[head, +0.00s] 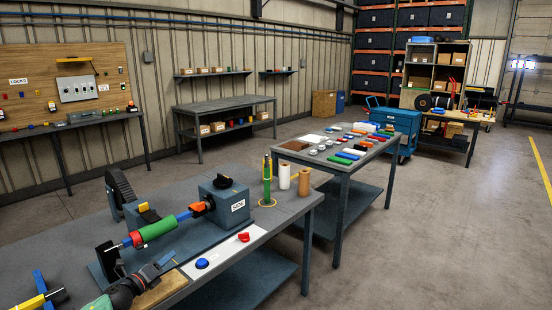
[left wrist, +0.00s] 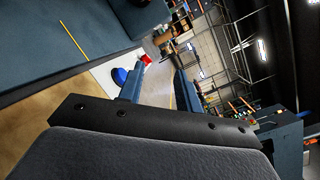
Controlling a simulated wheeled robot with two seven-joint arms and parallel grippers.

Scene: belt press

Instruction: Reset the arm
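My left gripper (head: 168,264) is at the front of the near bench, over a tan board and beside a white plate. Its two blue fingers are apart in the left wrist view (left wrist: 158,74), with nothing between them. The press stands on the bench; its arm is a blue rod with a green grip (head: 153,230) and orange collars, leaning up to the right toward a blue-grey box (head: 225,203) labelled SIDE. A blue knob (head: 202,263) and a red knob (head: 244,237) are on the white plate; both show in the left wrist view. My right gripper is not seen.
A green post (head: 267,182), a white roll (head: 284,176) and a tan roll (head: 304,182) stand at the bench's right end. A blue and yellow item (head: 40,294) is at the lower left. A second table (head: 330,165) holds several small parts. The floor at right is clear.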

